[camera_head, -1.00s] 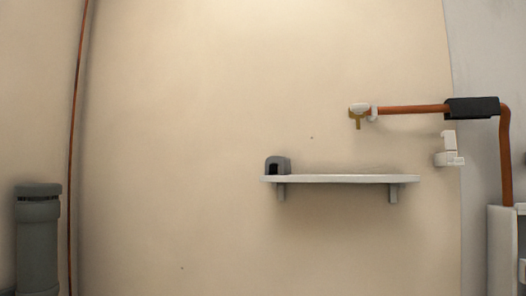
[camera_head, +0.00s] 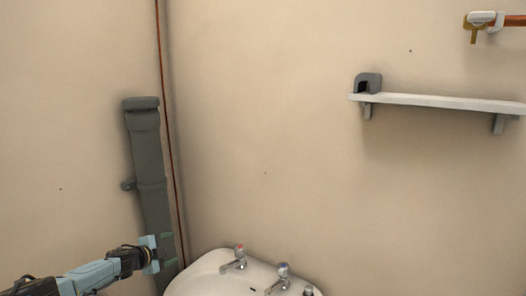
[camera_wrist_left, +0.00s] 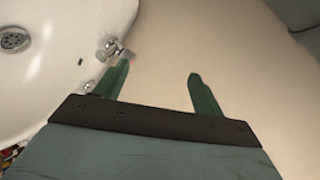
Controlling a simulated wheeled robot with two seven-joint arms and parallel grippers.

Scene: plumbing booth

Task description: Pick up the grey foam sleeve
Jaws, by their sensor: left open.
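A short grey piece with a dark hollow in its end (camera_head: 368,83) sits on the left end of the white wall shelf (camera_head: 440,101) in the head view. It looks like the grey foam sleeve. My left gripper (camera_head: 169,249) is low at the left in the head view, in front of the grey waste pipe and far from the shelf. In the left wrist view its two green fingers (camera_wrist_left: 159,71) are apart with nothing between them. The grey piece is not in the left wrist view. My right gripper is not in view.
A white washbasin (camera_head: 215,275) with taps (camera_head: 283,277) is right of my left gripper. It also fills the left of the wrist view (camera_wrist_left: 65,60). A thick grey pipe (camera_head: 149,165) and a thin copper pipe (camera_head: 168,120) stand in the corner. The wall below the shelf is bare.

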